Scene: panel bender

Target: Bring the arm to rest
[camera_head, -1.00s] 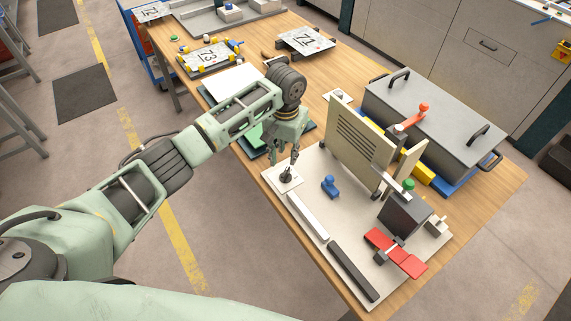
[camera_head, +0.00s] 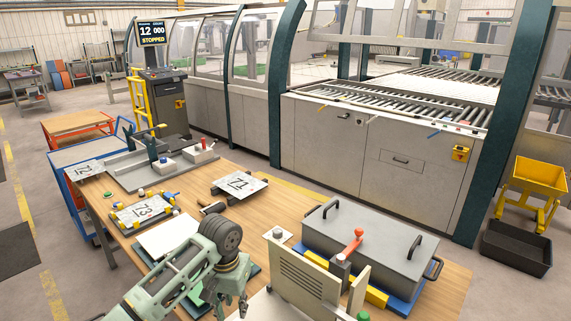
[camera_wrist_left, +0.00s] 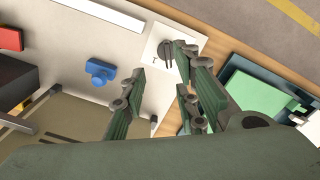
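My left arm (camera_head: 170,285) is pale green and comes in from the bottom left of the head view. My left gripper (camera_head: 236,298) hangs over the table's near edge, left of the beige slotted panel (camera_head: 300,284). In the left wrist view my left gripper (camera_wrist_left: 160,88) has its fingers apart, with nothing between them. Beyond the fingers lie a white pad with a dark knob (camera_wrist_left: 167,50) and a blue knob-shaped piece (camera_wrist_left: 100,72). My right gripper is in no view.
A grey lidded box (camera_head: 370,245) with handles stands right of the beige panel. Plates marked 71 (camera_head: 240,184) and 73 (camera_head: 145,210) lie farther back on the wooden table (camera_head: 200,192). The panel bender (camera_head: 380,150) stands behind; a monitor (camera_head: 153,33) reads STOPPED.

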